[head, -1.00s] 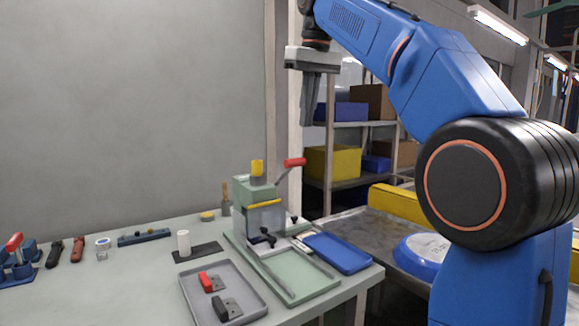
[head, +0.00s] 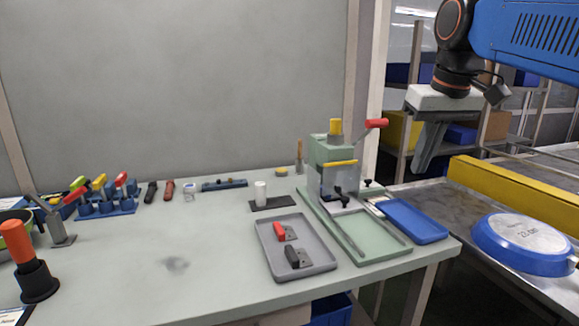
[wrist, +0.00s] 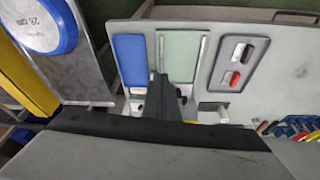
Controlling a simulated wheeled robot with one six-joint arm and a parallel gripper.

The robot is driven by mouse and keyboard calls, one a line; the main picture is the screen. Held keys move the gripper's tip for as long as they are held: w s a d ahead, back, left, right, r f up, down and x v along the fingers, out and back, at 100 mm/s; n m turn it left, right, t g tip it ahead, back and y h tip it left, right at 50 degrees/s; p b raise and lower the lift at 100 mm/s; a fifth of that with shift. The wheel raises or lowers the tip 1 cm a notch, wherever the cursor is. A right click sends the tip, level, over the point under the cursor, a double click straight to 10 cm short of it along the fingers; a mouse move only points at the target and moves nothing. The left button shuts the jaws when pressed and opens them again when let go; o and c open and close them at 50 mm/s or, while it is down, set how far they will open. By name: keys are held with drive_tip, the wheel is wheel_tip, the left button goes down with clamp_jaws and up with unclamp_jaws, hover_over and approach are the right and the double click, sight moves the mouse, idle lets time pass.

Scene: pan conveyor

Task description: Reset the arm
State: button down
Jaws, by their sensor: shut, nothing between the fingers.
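My gripper (head: 428,148) hangs at the upper right in the head view, its fingers pointing down and held together with nothing between them. It is in the air, above and to the right of the green press (head: 331,158) on the workbench. In the wrist view my gripper (wrist: 161,80) shows as dark closed fingers pointing toward the bench, over the press area. The blue tray (head: 414,221) lies on the bench below it and shows beside the fingers in the wrist view (wrist: 130,60).
A grey tray (head: 268,254) holds a red and a black handle. A blue pan (head: 521,242) lies upside down on the conveyor (head: 462,205), right of the bench. A yellow rail (head: 520,185) runs behind it. Several tools line the bench's left; the bench front is mostly clear.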

drive_tip(key=s+f, duration=0.5)
drive_tip(key=f, duration=0.4)
drive_tip(key=s+d+f+m+t, duration=0.1)
drive_tip(key=s+f, duration=0.5)
drive_tip(key=f, duration=0.4)
drive_tip(key=s+d+f, duration=0.1)
drive_tip(key=s+f, duration=0.5)
drive_tip(key=f, duration=0.4)
drive_tip(key=shift+d+f+m, duration=0.2)
drive_tip(key=shift+m, duration=0.2)
